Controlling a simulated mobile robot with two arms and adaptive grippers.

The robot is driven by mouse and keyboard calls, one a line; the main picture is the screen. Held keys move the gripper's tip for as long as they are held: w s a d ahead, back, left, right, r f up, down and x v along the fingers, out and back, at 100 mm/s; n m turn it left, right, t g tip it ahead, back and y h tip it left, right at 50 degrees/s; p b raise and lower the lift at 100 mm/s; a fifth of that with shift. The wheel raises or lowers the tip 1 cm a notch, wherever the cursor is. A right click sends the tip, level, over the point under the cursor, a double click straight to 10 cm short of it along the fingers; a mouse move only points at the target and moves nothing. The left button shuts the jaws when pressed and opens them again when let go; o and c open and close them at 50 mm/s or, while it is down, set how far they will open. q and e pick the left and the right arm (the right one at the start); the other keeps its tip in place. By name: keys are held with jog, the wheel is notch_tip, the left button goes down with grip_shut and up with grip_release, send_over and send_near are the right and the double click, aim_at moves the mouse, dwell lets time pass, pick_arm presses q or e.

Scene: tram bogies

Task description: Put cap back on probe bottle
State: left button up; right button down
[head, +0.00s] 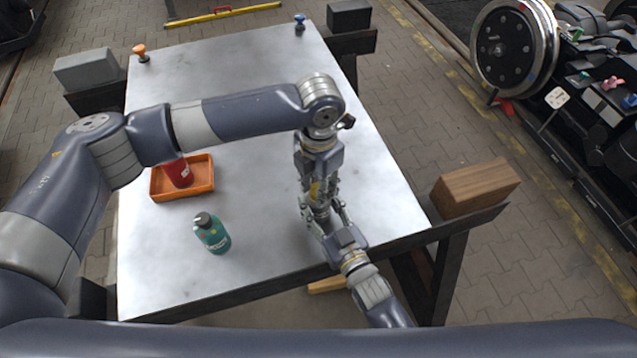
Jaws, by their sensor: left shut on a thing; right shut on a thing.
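My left gripper (318,207) points down over the right half of the metal table, with its fingers shut. My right gripper (334,222) reaches in from the lower right, and its fingers meet the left gripper's in the picture. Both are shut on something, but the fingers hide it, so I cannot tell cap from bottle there. A green bottle (213,237) with a dark cap (202,219) on top stands upright near the table's front left, apart from both grippers. A red container (180,174) sits in the orange tray, partly hidden by my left arm.
The orange tray (168,193) lies on the left of the metal table (262,258). An orange-topped item (141,53) and a blue-topped item (299,22) stand at the far corners. A wooden block (474,188) is off the right edge.

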pick_arm(q)
jog(key=m, duration=0.2)
jog(key=shift+m, duration=0.4)
jog(key=o, duration=0.7)
jog(key=shift+r, duration=0.1)
jog(key=shift+r, duration=2.2)
jog(key=shift+c, duration=0.2)
